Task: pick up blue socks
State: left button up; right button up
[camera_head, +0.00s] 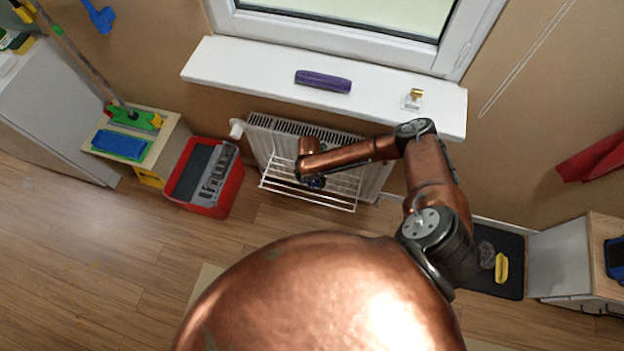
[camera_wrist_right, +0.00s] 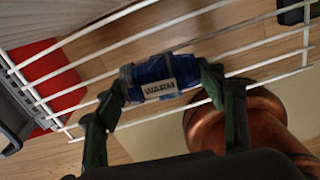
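The blue socks (camera_wrist_right: 157,82), a rolled bundle with a light label reading "WARM", lie at the white wire drying rack (camera_wrist_right: 75,35) in the right wrist view. My right gripper (camera_wrist_right: 163,80) has one dark finger against each end of the bundle and appears shut on it. In the head view my right gripper (camera_head: 312,181) is over the rack (camera_head: 335,205), which hangs at the radiator (camera_head: 375,180). Only a small bit of blue shows there, the rest being hidden by my gripper. My left gripper is in neither view.
A windowsill (camera_head: 230,65) with a purple roll (camera_head: 323,81) juts out above the radiator. A red crate (camera_head: 222,203) stands left of the rack. The wooden floor at left is clear.

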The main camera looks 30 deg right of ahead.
jog(key=c, duration=0.7)
jog(key=shift+o, duration=0.2)
